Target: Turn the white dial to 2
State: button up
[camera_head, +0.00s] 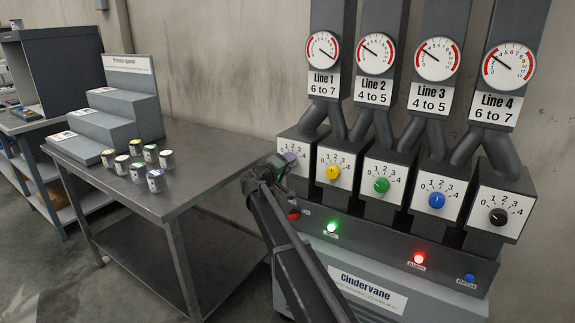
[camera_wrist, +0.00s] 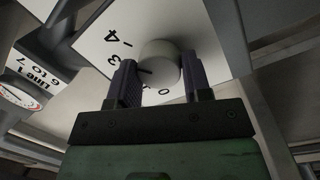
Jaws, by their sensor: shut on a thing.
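The white dial (camera_wrist: 163,60) sits on a white plate (camera_wrist: 92,38) with numbers, seen upside down in the wrist view. The 4, the 3 and the 0 show; the left finger covers part of the scale. A short dark mark on the dial points left towards that finger; I cannot read which number it meets. My gripper (camera_wrist: 160,85) is shut on the dial, one finger on each side. In the head view my gripper (camera_head: 278,165) is at the leftmost panel, under Line 1, and largely hides the dial.
Yellow (camera_head: 333,172), green (camera_head: 381,185), blue (camera_head: 437,200) and black (camera_head: 498,217) dials stand to the right. The Line 1 gauge (camera_head: 323,49) is labelled 6 to 7. A green light (camera_head: 331,227) and a red one (camera_head: 419,259) glow below. A table (camera_head: 205,150) with small cans stands left.

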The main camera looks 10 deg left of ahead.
jog(key=n+t, duration=0.1)
jog(key=n, duration=0.4)
jog(key=n+b, duration=0.1)
jog(key=n, duration=0.4)
jog(key=shift+f+n+t+y+b, duration=0.1)
jog(key=shift+n+t+y+b, duration=0.2)
jog(key=shift+n+t, duration=0.1)
jog(key=o, duration=0.9)
jog(key=shift+o, duration=0.2)
jog(key=shift+s, duration=0.15)
jog(key=b+v, duration=0.1)
jog(key=v, duration=0.9)
jog(key=shift+s+a, duration=0.25)
